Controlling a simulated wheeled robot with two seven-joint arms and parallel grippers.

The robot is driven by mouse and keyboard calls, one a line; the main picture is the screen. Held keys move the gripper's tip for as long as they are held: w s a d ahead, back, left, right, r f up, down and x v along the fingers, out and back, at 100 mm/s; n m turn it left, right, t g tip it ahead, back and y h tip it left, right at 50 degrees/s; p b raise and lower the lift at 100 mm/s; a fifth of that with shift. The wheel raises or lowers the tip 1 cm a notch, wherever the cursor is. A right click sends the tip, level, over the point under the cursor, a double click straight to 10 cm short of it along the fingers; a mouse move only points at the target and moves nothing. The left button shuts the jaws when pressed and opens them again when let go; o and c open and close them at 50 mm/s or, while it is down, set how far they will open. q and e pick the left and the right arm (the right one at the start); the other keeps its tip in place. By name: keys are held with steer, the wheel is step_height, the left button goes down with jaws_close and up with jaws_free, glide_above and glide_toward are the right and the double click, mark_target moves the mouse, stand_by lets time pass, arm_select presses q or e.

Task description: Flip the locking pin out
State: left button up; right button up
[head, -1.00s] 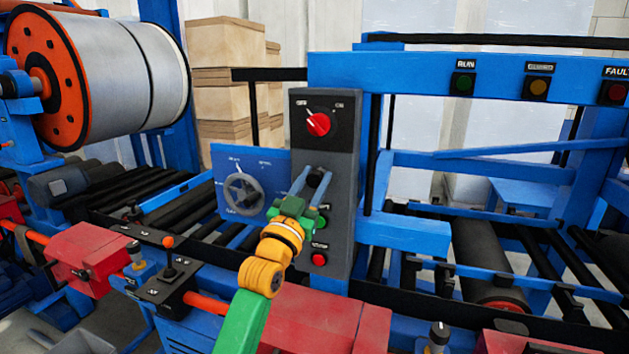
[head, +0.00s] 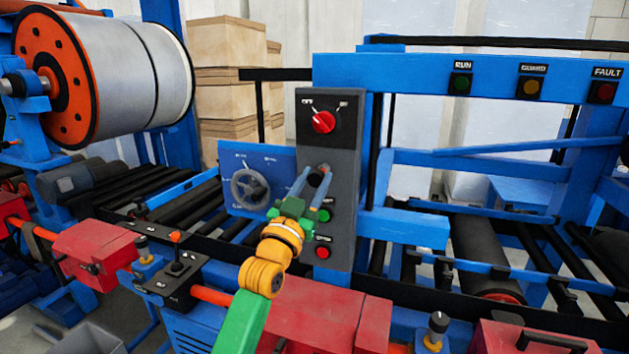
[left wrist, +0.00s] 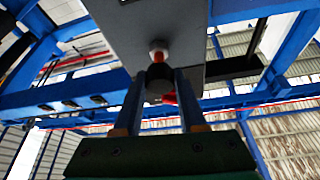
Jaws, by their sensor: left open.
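A dark knob on a short stem stands out from the grey control panel (head: 345,165), below the red rotary selector (head: 323,122). I cannot tell for sure that it is the locking pin. In the left wrist view the black knob (left wrist: 159,84) sits between my fingers, with an orange-red stem and a pale collar (left wrist: 158,47) behind it. My left gripper (head: 314,182) is open around the knob, its blue fingers on either side; contact is not clear. The fingers also frame it in the left wrist view (left wrist: 158,95). My right gripper is not in view.
A green button (head: 324,215) and a red button (head: 323,252) lie just below the gripper. A handwheel (head: 250,189) on a blue plate stands to the left. Blue frame beams (head: 405,230) lie to the right. Red housings (head: 320,320) stand in front below.

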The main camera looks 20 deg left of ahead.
arm_select(q)
steer(key=o, duration=0.3)
steer(key=shift+o, duration=0.2)
steer(key=b+v, duration=0.3)
steer(key=v, duration=0.4)
steer(key=shift+f, duration=0.1)
